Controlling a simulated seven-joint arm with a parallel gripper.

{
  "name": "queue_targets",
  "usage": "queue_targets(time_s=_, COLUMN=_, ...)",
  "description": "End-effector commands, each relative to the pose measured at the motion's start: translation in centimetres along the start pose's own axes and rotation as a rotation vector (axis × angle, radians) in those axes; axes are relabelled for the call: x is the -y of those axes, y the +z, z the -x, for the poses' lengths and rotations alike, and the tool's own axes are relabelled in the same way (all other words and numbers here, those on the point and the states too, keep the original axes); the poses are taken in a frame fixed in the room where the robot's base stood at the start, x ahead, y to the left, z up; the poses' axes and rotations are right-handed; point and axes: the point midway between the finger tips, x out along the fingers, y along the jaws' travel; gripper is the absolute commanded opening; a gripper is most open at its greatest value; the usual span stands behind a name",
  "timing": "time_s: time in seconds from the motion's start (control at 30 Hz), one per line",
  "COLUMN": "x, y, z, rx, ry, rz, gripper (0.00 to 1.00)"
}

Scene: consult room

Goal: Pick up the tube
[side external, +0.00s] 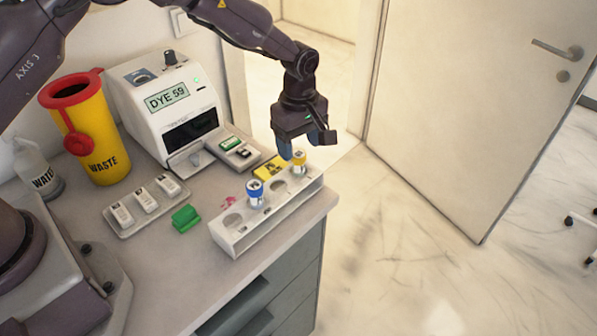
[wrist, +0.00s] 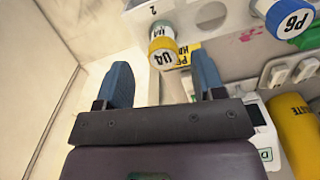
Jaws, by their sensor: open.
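A white rack (side external: 262,232) stands at the counter's right edge. It holds a blue-capped tube (side external: 255,192) near its middle and a yellow-capped tube (side external: 299,160) at its far end; other holes are empty. In the wrist view the yellow cap (wrist: 164,52) reads U4 and the blue cap (wrist: 291,20) reads P6. My gripper (side external: 306,146) is open and empty above the far end of the rack. In the wrist view the yellow cap shows just beyond the gap between the blue fingertips (wrist: 163,70). I cannot tell the exact height left between them.
A white analyser (side external: 165,98) reading DYE 59 stands behind, with a yellow waste bin (side external: 97,145) and a water bottle (side external: 38,170) left of it. A tray of cartridges (side external: 120,228), a green block (side external: 186,218) and a yellow card (side external: 268,168) lie near the rack. Open floor lies right.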

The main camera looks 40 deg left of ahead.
Motion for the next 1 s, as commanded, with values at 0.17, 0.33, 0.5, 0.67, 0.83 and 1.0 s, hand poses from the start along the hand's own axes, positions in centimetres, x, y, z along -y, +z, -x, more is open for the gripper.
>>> queue_targets(time_s=0.17, x=0.5, y=0.2, z=-2.8, rx=0.000, ry=-0.006, rz=-0.002, gripper=0.63)
queue_targets(time_s=0.33, x=0.4, y=0.2, z=-4.6, rx=0.000, ry=-0.003, rz=0.000, gripper=0.63)
queue_targets(time_s=0.5, x=0.4, y=0.2, z=-4.8, rx=0.000, ry=-0.001, rz=0.000, gripper=0.63)
queue_targets(time_s=0.67, x=0.4, y=0.2, z=-4.8, rx=0.000, ry=-0.001, rz=-0.001, gripper=0.49)
queue_targets(time_s=0.83, x=0.4, y=0.2, z=-4.8, rx=0.000, ry=-0.001, rz=-0.001, gripper=0.10)
queue_targets(time_s=1.0, x=0.4, y=0.2, z=-4.8, rx=0.000, ry=-0.001, rz=-0.001, gripper=0.10)
